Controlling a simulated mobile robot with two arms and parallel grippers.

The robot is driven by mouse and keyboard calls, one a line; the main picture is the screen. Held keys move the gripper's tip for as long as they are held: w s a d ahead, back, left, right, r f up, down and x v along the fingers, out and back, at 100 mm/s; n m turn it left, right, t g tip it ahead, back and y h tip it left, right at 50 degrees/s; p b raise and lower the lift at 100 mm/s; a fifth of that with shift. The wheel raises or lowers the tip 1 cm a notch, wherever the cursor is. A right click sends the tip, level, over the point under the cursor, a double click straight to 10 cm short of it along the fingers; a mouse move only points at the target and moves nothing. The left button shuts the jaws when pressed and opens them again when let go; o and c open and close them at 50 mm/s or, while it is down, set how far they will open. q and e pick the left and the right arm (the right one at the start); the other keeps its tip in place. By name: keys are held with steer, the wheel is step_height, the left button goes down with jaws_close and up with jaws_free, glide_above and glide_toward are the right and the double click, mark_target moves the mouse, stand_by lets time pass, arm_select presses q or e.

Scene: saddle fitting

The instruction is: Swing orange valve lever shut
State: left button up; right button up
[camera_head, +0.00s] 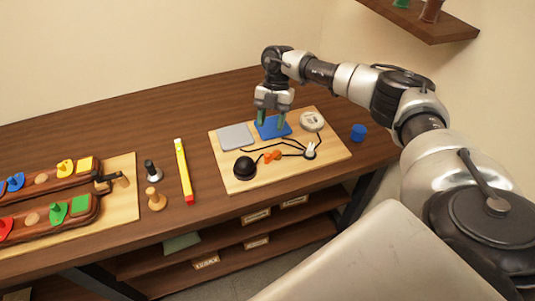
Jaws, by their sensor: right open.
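A small orange piece (271,156), the only clearly orange part in view, sits on a light wooden board (240,184) between a black dome and a grey-white fitting. It is too small to tell how its lever is turned. My right gripper (271,121) points down over the blue plate (272,128) at the back of the board, behind the orange piece and apart from it. Its fingers are spread, with nothing clearly held between them. I cannot tell whether the fingertips touch the plate. My left gripper is out of view.
The board also carries a black dome (244,167), grey plate (235,137), round pale disc (312,121), grey-white fitting (310,151) and dark cables. A blue cup (358,132) stands right of it. A yellow bar (183,171), two pegs and wooden racks (45,189) lie left.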

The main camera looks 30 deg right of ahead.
mark_target(267, 154)
steer(key=p+x, duration=0.2)
steer(key=x, duration=0.8)
steer(key=shift+s+f+p, duration=0.1)
steer(key=shift+f+p, duration=0.25)
steer(key=shift+p, duration=0.05)
steer(key=shift+c, duration=0.3)
jaws_close()
